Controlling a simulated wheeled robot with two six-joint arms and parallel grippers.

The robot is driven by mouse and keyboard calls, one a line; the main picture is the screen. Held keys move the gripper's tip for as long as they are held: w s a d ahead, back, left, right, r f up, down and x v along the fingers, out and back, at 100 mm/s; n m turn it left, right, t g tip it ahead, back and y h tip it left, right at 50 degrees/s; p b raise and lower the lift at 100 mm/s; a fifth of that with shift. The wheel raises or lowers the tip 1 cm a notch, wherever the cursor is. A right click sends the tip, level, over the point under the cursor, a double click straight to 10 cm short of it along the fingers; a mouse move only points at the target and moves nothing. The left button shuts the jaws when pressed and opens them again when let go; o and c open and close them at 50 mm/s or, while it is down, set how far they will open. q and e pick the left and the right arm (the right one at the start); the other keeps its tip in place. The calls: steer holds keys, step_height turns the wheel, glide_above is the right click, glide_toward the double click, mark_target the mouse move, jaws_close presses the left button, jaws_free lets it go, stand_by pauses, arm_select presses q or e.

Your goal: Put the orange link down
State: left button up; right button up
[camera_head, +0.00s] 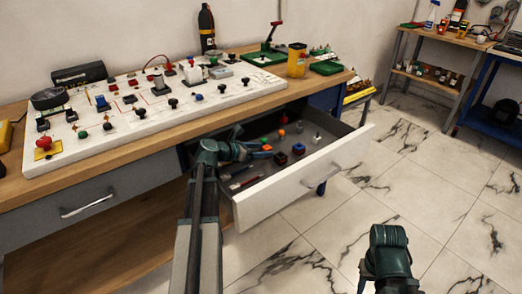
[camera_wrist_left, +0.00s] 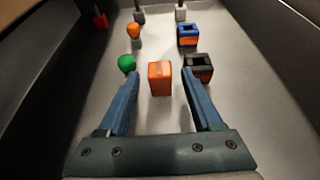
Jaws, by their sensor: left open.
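The orange link (camera_wrist_left: 160,78) is a small orange block in the open drawer (camera_head: 345,150). In the left wrist view it stands between the tips of my left gripper (camera_wrist_left: 161,82), with a gap visible on each side. My left gripper is open. In the head view my left gripper (camera_head: 261,150) reaches into the drawer from the left, and a bit of orange shows at its fingertips. Whether the link rests on the drawer floor is hard to tell.
Near the link are a green knob (camera_wrist_left: 126,63), a black block (camera_wrist_left: 199,68), a blue block (camera_wrist_left: 188,36) and an orange knob (camera_wrist_left: 134,31). The drawer walls enclose them. Above is the workbench with a white panel (camera_head: 150,115) full of knobs. Bare drawer floor lies at the right.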

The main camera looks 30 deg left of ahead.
arm_select(q)
steer(key=shift+r+p, duration=0.3)
steer(key=shift+p, duration=0.05)
steer(key=p+v, duration=0.4)
steer(key=v, duration=0.6)
steer(key=shift+s+a, duration=0.15)
steer(key=shift+s, duration=0.2)
steer(key=shift+s+a+r, duration=0.2)
steer(key=shift+s+a, duration=0.05)
steer(key=shift+s, duration=0.3)
